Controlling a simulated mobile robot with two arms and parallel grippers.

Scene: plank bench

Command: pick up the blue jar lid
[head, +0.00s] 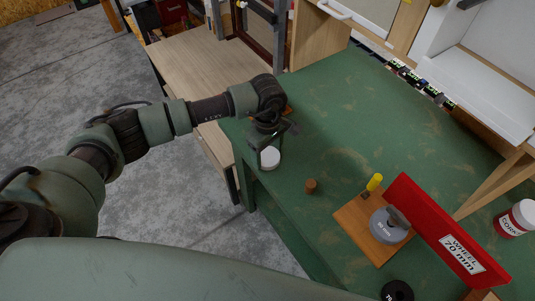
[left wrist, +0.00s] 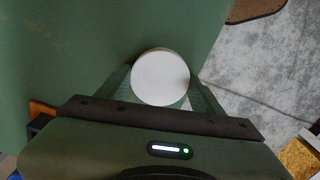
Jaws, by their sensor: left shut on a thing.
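My left gripper (head: 265,150) reaches over the near left corner of the green bench. It is shut on a round white thing (head: 270,158), low at the bench's edge. In the left wrist view the white thing's flat round top (left wrist: 160,77) shows between the two fingers (left wrist: 160,92). I cannot tell whether it touches the bench. I cannot make out a blue jar lid in either view. My right gripper is not in view.
A small brown cylinder (head: 311,186) stands right of the gripper. A wooden board (head: 354,222) carries a yellow-handled tool (head: 374,183) and a grey wheel (head: 388,228) by a red labelled panel (head: 425,222). A white-and-red jar (head: 515,218) is far right. The bench middle (head: 350,125) is clear.

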